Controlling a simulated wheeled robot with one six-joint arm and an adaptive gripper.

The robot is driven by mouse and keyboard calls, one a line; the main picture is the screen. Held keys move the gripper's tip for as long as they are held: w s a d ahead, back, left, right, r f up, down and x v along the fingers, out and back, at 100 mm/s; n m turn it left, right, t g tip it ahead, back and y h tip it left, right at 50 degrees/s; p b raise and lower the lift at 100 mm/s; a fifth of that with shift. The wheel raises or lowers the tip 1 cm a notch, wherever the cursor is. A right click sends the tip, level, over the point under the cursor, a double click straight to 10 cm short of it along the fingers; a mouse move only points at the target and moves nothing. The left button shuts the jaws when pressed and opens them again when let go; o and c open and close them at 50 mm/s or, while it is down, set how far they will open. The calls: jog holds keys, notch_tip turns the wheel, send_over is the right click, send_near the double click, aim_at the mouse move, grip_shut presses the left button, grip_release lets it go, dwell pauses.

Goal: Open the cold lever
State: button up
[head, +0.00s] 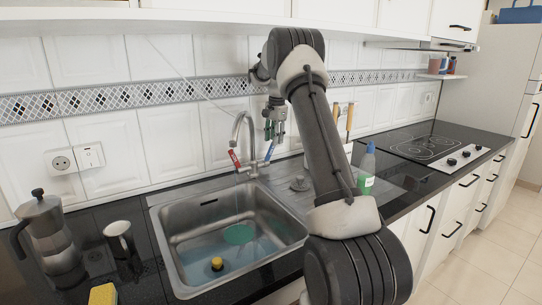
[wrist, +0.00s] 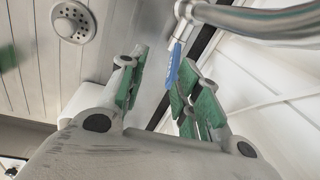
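The tap (head: 243,135) stands behind the sink, with its curved spout over the basin. It also shows in the wrist view as a metal pipe (wrist: 265,20). The blue cold lever (head: 270,150) is on the tap's right side and a red lever (head: 234,158) is on its left. My gripper (head: 275,130) is above and close to the blue lever in the head view. In the wrist view my gripper (wrist: 157,88) is open, with green-padded fingers apart and nothing between them. The blue lever (wrist: 173,64) shows beyond the right finger's tip; contact cannot be told.
The sink (head: 180,255) holds water with a green item (head: 238,234) and a yellow item (head: 217,264). A moka pot (head: 45,235), a mug (head: 121,240) and a sponge (head: 102,294) stand left. The tiled wall is close behind.

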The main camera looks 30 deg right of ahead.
aim_at(271, 154)
jog(key=w+f, duration=0.1)
jog(key=w+f+m, duration=0.1)
jog(key=shift+w+d, duration=0.4)
jog(key=f, duration=0.5)
jog(key=w+f, duration=0.1)
jog(key=f, duration=0.1)
jog(key=shift+f, duration=0.2)
grip_shut()
